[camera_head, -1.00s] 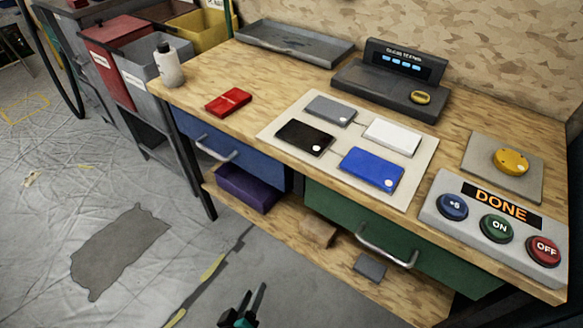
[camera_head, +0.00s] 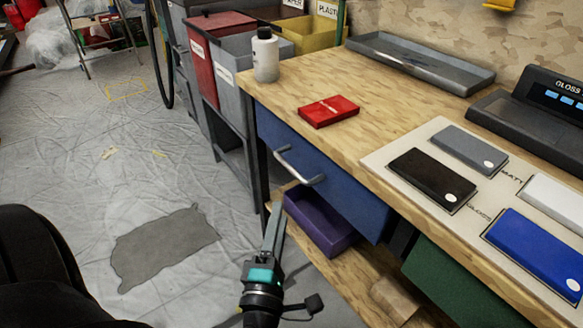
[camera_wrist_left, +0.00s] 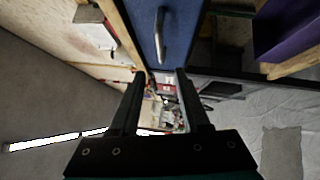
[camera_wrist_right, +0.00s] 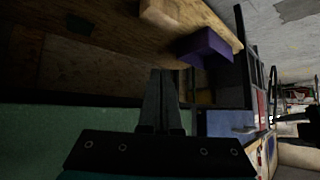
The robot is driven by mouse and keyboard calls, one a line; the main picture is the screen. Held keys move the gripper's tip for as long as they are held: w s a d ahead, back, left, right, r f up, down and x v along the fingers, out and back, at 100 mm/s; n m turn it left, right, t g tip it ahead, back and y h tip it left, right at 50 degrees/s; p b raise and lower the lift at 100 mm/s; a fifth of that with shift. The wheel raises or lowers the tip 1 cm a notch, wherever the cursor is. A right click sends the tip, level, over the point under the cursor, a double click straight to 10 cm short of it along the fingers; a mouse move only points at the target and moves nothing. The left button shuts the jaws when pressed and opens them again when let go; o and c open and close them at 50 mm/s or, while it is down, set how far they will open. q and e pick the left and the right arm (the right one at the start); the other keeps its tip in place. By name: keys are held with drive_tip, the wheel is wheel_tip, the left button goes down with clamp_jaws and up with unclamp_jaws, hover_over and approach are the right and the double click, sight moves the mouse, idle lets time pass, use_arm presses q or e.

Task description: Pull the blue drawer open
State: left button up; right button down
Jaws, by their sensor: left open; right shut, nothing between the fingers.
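The blue drawer (camera_head: 345,190) sits under the left part of the wooden workbench, its front about flush with the bench edge. Its silver bar handle (camera_head: 299,167) faces the open floor. My left gripper (camera_head: 275,212) is open and empty, in front of the drawer and lower than the handle in the head view. In the left wrist view, the handle (camera_wrist_left: 160,35) lies beyond my left gripper's spread fingertips (camera_wrist_left: 160,73), not between them. My right gripper (camera_wrist_right: 160,73) is shut and empty beside the green drawer (camera_wrist_right: 70,130); it is out of the head view.
A purple bin (camera_head: 318,222) stands on the lower shelf below the blue drawer. A white bottle (camera_head: 265,55) and red box (camera_head: 329,110) are on the bench top (camera_head: 290,85). Grey bins (camera_head: 245,62) stand left of the bench.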

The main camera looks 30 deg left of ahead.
sight(290, 165)
use_arm(q)
drive_tip(key=b+x, duration=0.1)
drive_tip(key=x, duration=1.2)
drive_tip(key=shift+w+a, duration=0.1)
drive_tip(key=shift+w, duration=0.15)
use_arm(e)
drive_tip(key=a+t, duration=0.1)
drive_tip(key=w+a+y, duration=0.1)
drive_tip(key=a+t, duration=0.1)
drive_tip(key=shift+w+r+t+y, duration=0.15)
drive_tip(key=shift+r+t+y, duration=0.15)
drive_tip(key=shift+r, duration=0.05)
use_arm(q)
drive_tip(key=shift+c, duration=0.2)
clamp_jaws()
use_arm(e)
drive_tip(key=shift+d, duration=0.1)
